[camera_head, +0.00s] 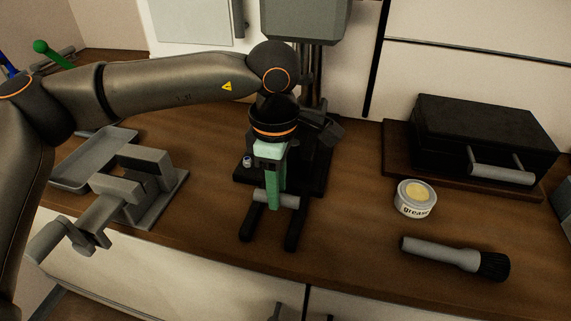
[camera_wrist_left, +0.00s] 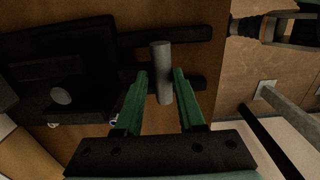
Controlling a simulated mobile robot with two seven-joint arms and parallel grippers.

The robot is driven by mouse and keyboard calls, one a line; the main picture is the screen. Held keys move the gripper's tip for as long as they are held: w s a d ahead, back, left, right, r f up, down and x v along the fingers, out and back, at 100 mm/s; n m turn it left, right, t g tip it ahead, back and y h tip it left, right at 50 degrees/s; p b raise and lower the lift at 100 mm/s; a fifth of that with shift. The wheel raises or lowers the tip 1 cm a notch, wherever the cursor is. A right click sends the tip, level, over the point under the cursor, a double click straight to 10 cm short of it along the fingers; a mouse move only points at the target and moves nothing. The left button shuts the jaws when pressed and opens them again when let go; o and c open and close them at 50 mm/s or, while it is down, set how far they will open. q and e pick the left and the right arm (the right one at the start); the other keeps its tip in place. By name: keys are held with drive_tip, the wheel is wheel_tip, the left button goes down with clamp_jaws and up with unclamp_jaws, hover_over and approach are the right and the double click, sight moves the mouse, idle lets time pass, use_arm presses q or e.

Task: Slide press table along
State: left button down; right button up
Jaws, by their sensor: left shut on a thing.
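The press stands at the back middle of the wooden bench, with a grey head (camera_head: 306,18) above and a dark base below. Its dark press table (camera_head: 318,172) sits low, partly hidden by my left arm and gripper. A grey bar handle (camera_head: 288,199) lies across the front, above two dark rails. It also shows in the left wrist view (camera_wrist_left: 161,60), upright in the picture between the green fingers. My left gripper (camera_head: 275,192) points down and is shut on this handle. My right gripper is in neither view.
A grey vise (camera_head: 130,190) and shallow tray (camera_head: 85,165) stand left. Bench between rails and tin is clear.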

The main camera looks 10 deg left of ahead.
use_arm(q)
drive_tip(key=shift+w+d+f+p, duration=0.1)
drive_tip(key=shift+w+f+p, duration=0.05)
drive_tip(key=shift+w, duration=0.8)
drive_tip(key=shift+w+f+p, duration=0.1)
drive_tip(key=shift+w+p, duration=0.05)
drive_tip(key=shift+w, duration=0.75)
drive_tip(key=shift+w+d+f+p, duration=0.1)
drive_tip(key=shift+w+f+p, duration=0.05)
drive_tip(key=shift+w, duration=0.8)
drive_tip(key=shift+c, duration=2.2)
unclamp_jaws()
drive_tip(key=shift+a, duration=0.1)
